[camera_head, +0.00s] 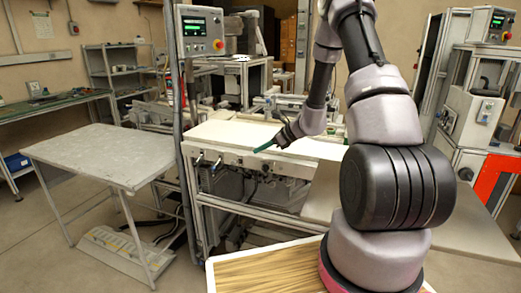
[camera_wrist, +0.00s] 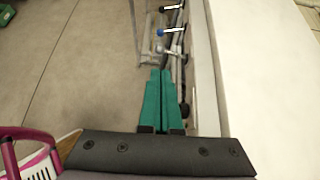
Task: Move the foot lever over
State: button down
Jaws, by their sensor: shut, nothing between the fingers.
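My gripper (camera_head: 264,147) is at the front edge of the white-topped machine bench (camera_head: 225,132), its green fingers pointing left. In the wrist view, the green fingers (camera_wrist: 160,73) lie together, shut with nothing between them. In the head view, small levers (camera_head: 216,164) also show under the bench's front edge. I cannot tell which of these, if any, is the foot lever.
A grey side table (camera_head: 105,153) stands to the left, with open floor before it. A metal post (camera_head: 180,120) carries a control panel (camera_head: 200,31) left of the bench. A wood-patterned tray (camera_head: 262,272) is near me. Another machine (camera_head: 478,110) stands right.

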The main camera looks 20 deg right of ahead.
aim_at(236, 162)
jog(key=x, duration=1)
jog(key=shift+w+a+f, duration=0.1)
jog(key=shift+w+f, duration=0.05)
